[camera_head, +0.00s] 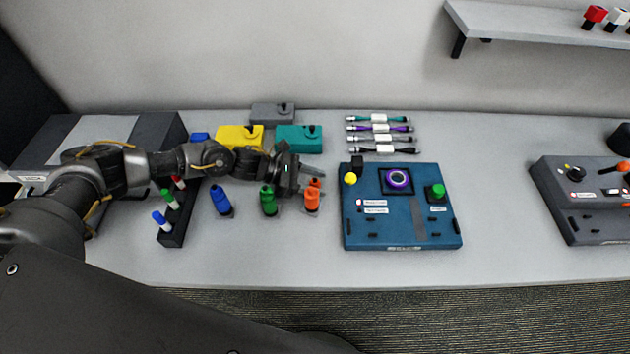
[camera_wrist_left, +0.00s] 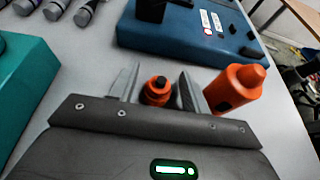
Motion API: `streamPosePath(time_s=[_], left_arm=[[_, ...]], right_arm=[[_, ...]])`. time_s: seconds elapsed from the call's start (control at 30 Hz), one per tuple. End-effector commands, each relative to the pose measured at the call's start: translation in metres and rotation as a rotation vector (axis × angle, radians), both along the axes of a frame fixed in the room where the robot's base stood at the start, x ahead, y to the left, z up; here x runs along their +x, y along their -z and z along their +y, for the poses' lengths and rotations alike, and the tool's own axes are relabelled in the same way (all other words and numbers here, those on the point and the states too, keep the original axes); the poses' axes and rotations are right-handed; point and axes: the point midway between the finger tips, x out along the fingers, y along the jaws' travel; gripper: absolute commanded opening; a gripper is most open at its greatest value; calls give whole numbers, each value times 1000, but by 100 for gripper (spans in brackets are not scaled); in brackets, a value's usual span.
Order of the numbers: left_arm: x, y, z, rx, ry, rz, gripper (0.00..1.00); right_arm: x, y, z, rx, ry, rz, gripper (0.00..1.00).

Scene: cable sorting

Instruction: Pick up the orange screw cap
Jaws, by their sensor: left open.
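A small orange piece with a dark top, which looks like the orange screw cap (camera_head: 315,183), is on the table left of the blue panel. In the left wrist view the cap (camera_wrist_left: 157,91) appears between the two fingers. A larger orange cap-shaped piece (camera_head: 312,201) stands just in front of it; in the left wrist view it (camera_wrist_left: 236,88) is outside the right finger. My left gripper (camera_head: 314,180) is open, with its fingers on either side of the small piece; contact is not visible. In the left wrist view the gripper (camera_wrist_left: 157,87) holds nothing. My right gripper is not in view.
A green piece (camera_head: 268,202) and a blue piece (camera_head: 221,201) stand to the left. The blue panel (camera_head: 385,225) is close on the right. Teal (camera_head: 300,139) and yellow (camera_head: 232,139) blocks stand behind. Several cables (camera_head: 379,128) lie at the back. Table is clear in front.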

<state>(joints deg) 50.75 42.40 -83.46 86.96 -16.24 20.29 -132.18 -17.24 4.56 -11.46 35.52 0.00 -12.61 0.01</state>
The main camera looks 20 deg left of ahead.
Motion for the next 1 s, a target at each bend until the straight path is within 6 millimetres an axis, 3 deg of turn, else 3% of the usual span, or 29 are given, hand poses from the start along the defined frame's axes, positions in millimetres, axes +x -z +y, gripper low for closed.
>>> streamPosePath(time_s=[0.1, 0.4, 0.77, 1.0], left_arm=[[0, 0, 0, 0, 0, 0, 46], [0, 0, 1, 0, 0, 0, 7], [0, -4, 1, -1, 0, -3, 3], [0, -43, 1, -2, 1, -6, 3]], right_arm=[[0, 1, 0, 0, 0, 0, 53], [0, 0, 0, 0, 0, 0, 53], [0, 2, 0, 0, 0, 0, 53], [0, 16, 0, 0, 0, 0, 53]])
